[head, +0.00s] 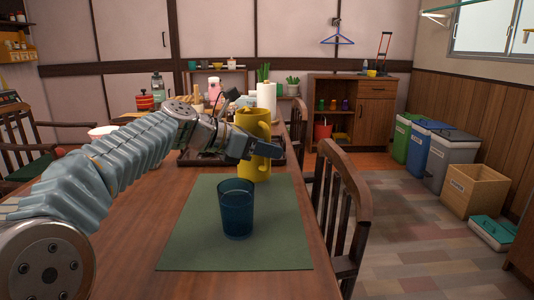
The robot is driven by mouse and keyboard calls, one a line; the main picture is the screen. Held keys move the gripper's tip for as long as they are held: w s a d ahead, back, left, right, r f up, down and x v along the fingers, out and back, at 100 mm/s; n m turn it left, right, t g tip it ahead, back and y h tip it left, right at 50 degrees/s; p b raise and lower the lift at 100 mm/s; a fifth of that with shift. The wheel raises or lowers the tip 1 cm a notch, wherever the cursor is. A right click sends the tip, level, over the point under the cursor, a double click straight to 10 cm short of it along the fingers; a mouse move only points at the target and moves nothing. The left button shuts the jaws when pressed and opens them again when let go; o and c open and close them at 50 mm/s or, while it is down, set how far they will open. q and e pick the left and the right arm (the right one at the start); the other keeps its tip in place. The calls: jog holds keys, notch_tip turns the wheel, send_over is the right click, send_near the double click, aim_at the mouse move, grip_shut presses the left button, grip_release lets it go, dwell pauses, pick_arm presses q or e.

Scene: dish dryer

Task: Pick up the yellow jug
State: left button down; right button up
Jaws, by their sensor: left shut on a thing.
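The yellow jug (257,170) is upright at the far edge of the green mat (185,240) on the wooden table. My left gripper (268,149) reaches in from the left and is shut on the yellow jug, crossing in front of its middle. The gripper hides part of the jug's body. I cannot tell whether the base touches the mat. My right gripper is not in view.
A blue glass (237,210) stands on the mat, nearer than the jug. A dark tray (187,158) and a white paper roll (267,97) are behind. A wooden chair (345,190) stands at the table's right edge.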

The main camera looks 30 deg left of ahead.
aim_at(268, 114)
pick_arm(q)
jog(key=shift+r+p, duration=1.65)
jog(key=shift+r, duration=2.3)
